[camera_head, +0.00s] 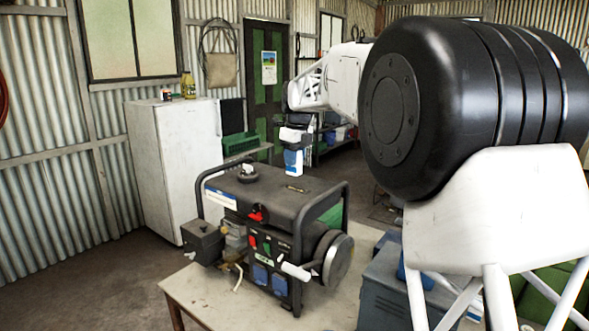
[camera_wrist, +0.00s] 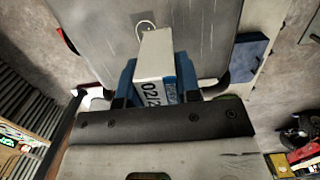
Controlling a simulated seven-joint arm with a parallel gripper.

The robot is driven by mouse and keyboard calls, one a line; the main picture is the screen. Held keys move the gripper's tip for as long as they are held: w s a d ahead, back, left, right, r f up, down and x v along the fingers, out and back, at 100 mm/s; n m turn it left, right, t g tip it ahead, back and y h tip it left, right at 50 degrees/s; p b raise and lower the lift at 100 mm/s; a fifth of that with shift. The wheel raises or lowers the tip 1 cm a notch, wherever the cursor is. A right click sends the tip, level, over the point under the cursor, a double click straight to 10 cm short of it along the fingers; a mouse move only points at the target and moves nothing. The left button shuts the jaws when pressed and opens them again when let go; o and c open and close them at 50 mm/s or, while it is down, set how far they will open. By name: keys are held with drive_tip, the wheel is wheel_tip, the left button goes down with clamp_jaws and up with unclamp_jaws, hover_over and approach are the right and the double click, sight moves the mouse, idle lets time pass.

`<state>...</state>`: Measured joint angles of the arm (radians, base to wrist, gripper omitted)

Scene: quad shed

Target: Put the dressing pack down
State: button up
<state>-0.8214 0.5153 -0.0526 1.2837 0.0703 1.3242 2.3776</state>
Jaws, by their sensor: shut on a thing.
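The dressing pack is a small white and blue box. In the head view the pack (camera_head: 293,163) hangs below my gripper (camera_head: 294,148), just above or behind the far edge of the generator's top; I cannot tell if it touches anything. In the wrist view the pack's white face (camera_wrist: 155,56) with printed digits shows between the blue fingers of my gripper (camera_wrist: 157,82), which is shut on it. The pack's far end is over a grey surface, seemingly the generator's top.
A black-framed generator (camera_head: 270,195) stands on a pale table (camera_head: 205,296). A blue-grey case (camera_head: 385,293) sits at its right. A white fridge (camera_head: 175,165) stands behind left, with a green crate (camera_head: 240,143) beside it. My own arm hides much of the right side.

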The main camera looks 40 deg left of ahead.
sight(294, 169)
drive_tip(key=shift+f, duration=1.8)
drive_tip(key=o, duration=0.9)
drive_tip(key=shift+f, duration=0.1)
drive_tip(key=r, duration=0.8)
drive_tip(key=d+r, duration=0.1)
drive_tip(key=r, duration=0.3)
drive_tip(key=shift+d+r, duration=0.1)
drive_tip(key=shift+r, duration=0.05)
drive_tip(key=shift+d, duration=0.1)
